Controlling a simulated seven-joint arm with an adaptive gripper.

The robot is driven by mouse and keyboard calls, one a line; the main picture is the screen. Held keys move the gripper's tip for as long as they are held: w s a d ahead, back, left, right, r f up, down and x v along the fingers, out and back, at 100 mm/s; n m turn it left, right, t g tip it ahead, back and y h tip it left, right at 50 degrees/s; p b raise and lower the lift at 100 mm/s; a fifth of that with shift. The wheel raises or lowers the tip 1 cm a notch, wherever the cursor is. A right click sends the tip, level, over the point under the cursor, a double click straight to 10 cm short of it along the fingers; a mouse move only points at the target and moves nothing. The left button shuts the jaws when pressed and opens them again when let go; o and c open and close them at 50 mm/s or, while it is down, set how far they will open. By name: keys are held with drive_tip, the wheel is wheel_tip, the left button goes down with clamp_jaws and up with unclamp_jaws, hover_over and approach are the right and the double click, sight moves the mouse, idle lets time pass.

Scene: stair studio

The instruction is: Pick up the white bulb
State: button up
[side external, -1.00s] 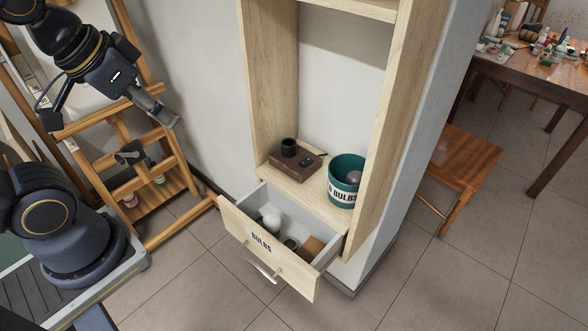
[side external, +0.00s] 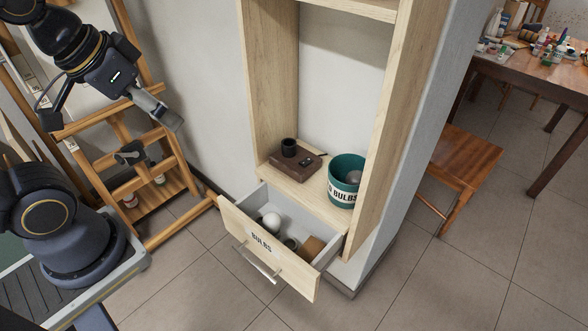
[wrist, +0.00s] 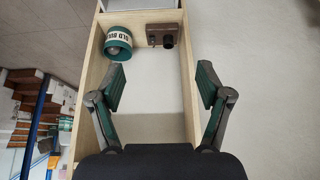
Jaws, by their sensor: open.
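The white bulb does not show clearly in the wrist view.
On the shelf above the drawer stand a green bucket (side external: 342,187) lettered BULBS, holding a greyish round thing, and a brown box (side external: 292,171) with a dark socket (side external: 289,147). Tall cabinet sides (side external: 372,130) flank the shelf. A wooden easel (side external: 160,190) stands behind my arm.

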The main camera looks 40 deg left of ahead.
drive_tip(key=shift+o, duration=0.3)
drive_tip(key=n+g, duration=0.3)
drive_tip(key=g, duration=0.3)
hover_over(272, 215)
wheel_tip(272, 215, down, 28)
wheel_tip(272, 215, down, 10)
drive_tip(key=shift+w+a+r, duration=0.1)
drive_tip(key=shift+a+r, duration=0.05)
drive_tip(key=shift+r, duration=0.05)
drive_tip(key=shift+s+f, duration=0.2)
drive_tip(key=shift+f, duration=2.8)
drive_tip(key=c, duration=1.3)
